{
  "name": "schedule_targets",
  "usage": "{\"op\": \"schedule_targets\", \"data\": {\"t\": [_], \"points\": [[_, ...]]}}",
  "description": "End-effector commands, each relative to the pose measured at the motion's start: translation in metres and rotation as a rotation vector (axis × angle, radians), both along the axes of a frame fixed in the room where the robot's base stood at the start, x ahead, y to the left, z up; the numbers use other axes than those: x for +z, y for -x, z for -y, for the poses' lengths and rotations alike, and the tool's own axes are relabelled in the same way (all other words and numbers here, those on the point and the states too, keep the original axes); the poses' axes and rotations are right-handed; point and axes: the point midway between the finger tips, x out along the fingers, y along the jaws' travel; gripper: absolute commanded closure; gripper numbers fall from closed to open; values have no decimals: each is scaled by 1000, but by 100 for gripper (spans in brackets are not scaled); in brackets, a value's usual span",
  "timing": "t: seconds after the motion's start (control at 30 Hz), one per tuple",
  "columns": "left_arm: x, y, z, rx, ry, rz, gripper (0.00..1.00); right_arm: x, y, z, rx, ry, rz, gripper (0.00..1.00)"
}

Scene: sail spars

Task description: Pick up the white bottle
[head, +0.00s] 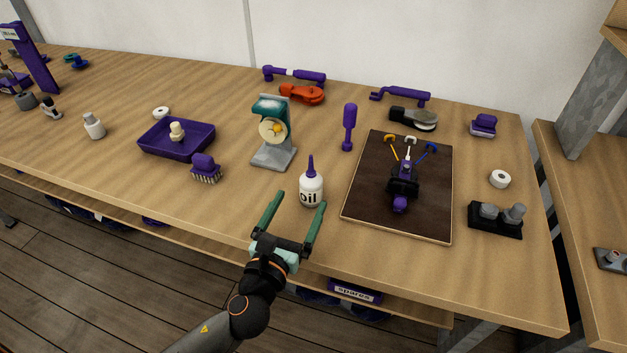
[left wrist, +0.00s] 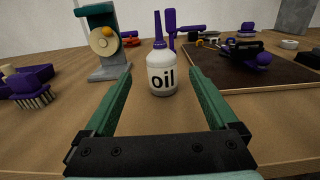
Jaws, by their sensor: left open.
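The white bottle (head: 311,190) stands upright on the table, with a purple nozzle and the word "Oil" on its front. It also stands in the middle of the left wrist view (left wrist: 162,75), just beyond the fingertips. My left gripper (head: 295,199) is open and empty at the table's front edge, with its green fingers pointing toward the bottle. In the left wrist view the open fingers (left wrist: 162,80) lie to either side of the bottle's lower part, apart from it. My right gripper does not show.
A green and grey machine (head: 273,135) stands behind the bottle to the left. A dark board (head: 375,200) with a purple device lies to the right. A purple brush (head: 206,168) and a purple tray (head: 150,141) are further left. The wooden table (head: 250,205) is clear around the bottle.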

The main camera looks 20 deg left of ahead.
Motion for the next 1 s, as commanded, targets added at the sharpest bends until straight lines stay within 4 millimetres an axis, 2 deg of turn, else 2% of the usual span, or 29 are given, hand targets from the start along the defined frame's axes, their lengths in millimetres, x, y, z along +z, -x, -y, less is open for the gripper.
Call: {"op": "schedule_targets", "data": {"t": [0.1, 0.23, 0.47, 0.67, 0.8, 1.0], "points": [[3, -23, 0, 2, -1, 3, 7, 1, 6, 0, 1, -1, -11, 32], [2, -42, 1, 2, 0, 2, 7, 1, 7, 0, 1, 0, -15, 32], [3, -57, 2, 1, 3, 1, 7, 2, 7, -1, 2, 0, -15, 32], [10, -86, 6, 1, 3, 2, 7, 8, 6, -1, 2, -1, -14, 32], [8, -101, 6, 0, 2, 1, 7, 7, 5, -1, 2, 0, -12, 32], [7, -105, 7, 0, 2, 0, 7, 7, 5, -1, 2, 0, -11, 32]]}}
